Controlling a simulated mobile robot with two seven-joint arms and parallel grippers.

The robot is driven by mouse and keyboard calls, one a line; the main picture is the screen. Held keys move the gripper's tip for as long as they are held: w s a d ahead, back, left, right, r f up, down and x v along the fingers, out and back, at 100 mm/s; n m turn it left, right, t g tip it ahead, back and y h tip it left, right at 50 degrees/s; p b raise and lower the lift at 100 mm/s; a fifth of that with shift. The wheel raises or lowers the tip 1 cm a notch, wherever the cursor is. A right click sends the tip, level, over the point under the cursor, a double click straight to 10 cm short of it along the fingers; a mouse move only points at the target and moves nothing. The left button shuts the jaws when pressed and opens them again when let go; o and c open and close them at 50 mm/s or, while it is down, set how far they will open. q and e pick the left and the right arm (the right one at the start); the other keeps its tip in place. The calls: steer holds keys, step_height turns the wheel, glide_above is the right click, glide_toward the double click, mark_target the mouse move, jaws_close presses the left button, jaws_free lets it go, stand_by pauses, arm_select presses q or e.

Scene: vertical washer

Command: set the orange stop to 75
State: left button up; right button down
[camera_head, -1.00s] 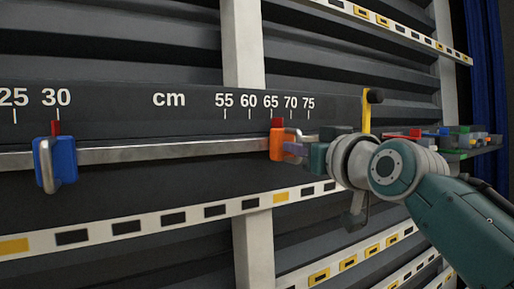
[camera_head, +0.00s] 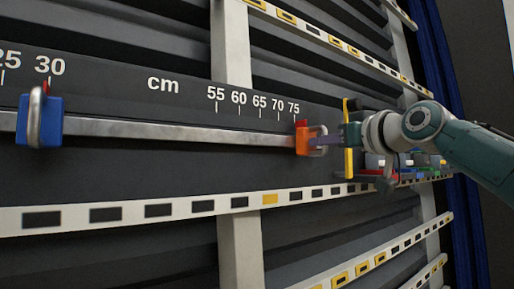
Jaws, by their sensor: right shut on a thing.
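The orange stop (camera_head: 304,140) sits on the grey metal rail (camera_head: 170,133). Its red pointer (camera_head: 301,123) stands just below the 75 mark, at or very slightly right of its tick. My right gripper (camera_head: 326,140) is shut on the stop's metal handle, on the stop's right side. The scale panel (camera_head: 140,88) shows cm numbers 25, 30, 55, 60, 65, 70 and 75. The blue stop (camera_head: 50,121) is on the rail near 30, with its own metal handle. My left gripper is not in view.
A yellow vertical bar (camera_head: 348,160) stands at the rail's right end, close behind my right gripper. A shelf with several coloured blocks (camera_head: 405,172) lies beyond it. A slotted white strip (camera_head: 215,205) runs below the rail.

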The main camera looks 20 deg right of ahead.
steer(key=c, duration=1.2)
jaws_free()
steer(key=shift+s+d, duration=0.15)
steer(key=shift+d, duration=0.1)
steer(key=shift+o, duration=0.2)
steer(key=s+d+b, duration=0.1)
steer(key=s+b, duration=0.6)
steer(key=s, duration=0.3)
steer(key=shift+d, duration=0.2)
steer(key=shift+w, duration=0.1)
